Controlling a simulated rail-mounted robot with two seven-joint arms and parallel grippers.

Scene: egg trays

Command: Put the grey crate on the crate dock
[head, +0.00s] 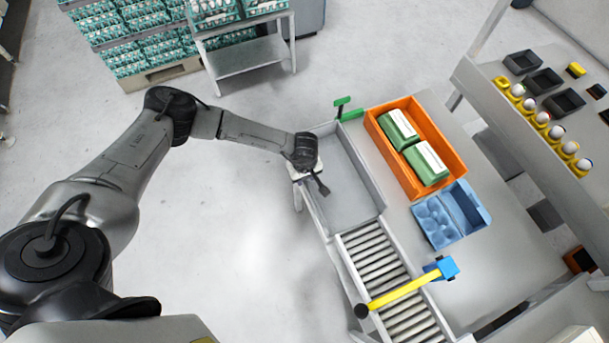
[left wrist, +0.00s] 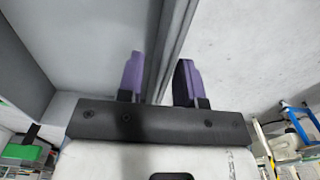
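The grey crate (head: 357,208) is an open, empty-looking bin at the upper end of the roller conveyor. My left gripper (head: 322,187) reaches down at its left wall in the head view. In the left wrist view, the two purple-padded fingers (left wrist: 160,80) stand on either side of the crate wall (left wrist: 172,35), the left one over the crate's inside. Whether they press on the wall I cannot tell. No crate dock can be clearly told apart. My right gripper is not in view.
The roller conveyor (head: 383,268) has a yellow bar (head: 400,293) across it. Right of the crate are an orange crate (head: 412,110) with green cartons and a blue egg tray (head: 474,230). A green bracket (head: 350,115) stands at the crate's far end. The floor to the left is clear.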

